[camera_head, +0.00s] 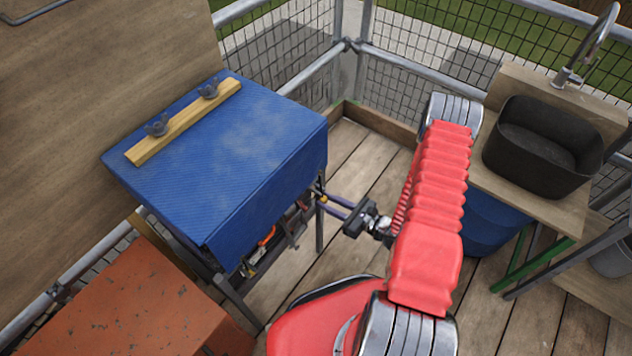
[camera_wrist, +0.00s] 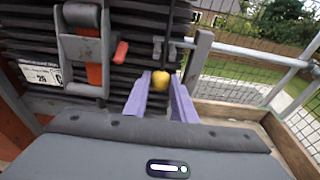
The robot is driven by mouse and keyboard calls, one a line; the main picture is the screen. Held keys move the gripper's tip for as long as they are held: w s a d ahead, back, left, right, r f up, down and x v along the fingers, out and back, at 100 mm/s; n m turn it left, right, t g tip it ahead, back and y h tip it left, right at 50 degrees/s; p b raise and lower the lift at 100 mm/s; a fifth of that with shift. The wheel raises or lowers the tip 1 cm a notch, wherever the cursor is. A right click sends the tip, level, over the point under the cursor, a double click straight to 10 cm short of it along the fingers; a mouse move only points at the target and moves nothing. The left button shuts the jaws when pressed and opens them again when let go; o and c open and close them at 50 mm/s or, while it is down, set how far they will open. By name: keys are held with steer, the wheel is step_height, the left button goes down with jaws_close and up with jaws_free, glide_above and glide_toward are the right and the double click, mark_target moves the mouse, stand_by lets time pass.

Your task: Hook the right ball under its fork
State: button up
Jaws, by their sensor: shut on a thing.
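My gripper (camera_wrist: 160,88) has two purple fingers and is shut on a small yellow ball (camera_wrist: 161,79) in the wrist view. A dark cord seems to run straight up from the ball. A grey metal bracket (camera_wrist: 181,43), which looks like the fork, sits above the ball and beside the cord. The ball is below the bracket; I cannot tell whether they touch. In the head view my gripper (camera_head: 333,203) reaches left to the near right corner of the blue-covered stand, and the ball is barely visible there. No second ball can be made out clearly.
The blue cover (camera_head: 235,150) carries a wooden batten (camera_head: 185,122) with two wing nuts. A buckle with an orange strap (camera_wrist: 85,47) hangs left of my gripper. An orange box (camera_head: 130,305) stands at front left; a black basin (camera_head: 540,150) is right.

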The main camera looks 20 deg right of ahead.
mark_target(321, 197)
steer(key=shift+x, duration=1.3)
steer(key=shift+a, duration=0.15)
steer(key=shift+r, duration=1)
steer(key=o, duration=0.9)
steer(key=shift+o, duration=0.4)
steer(key=o, duration=0.4)
steer(key=shift+w, duration=0.1)
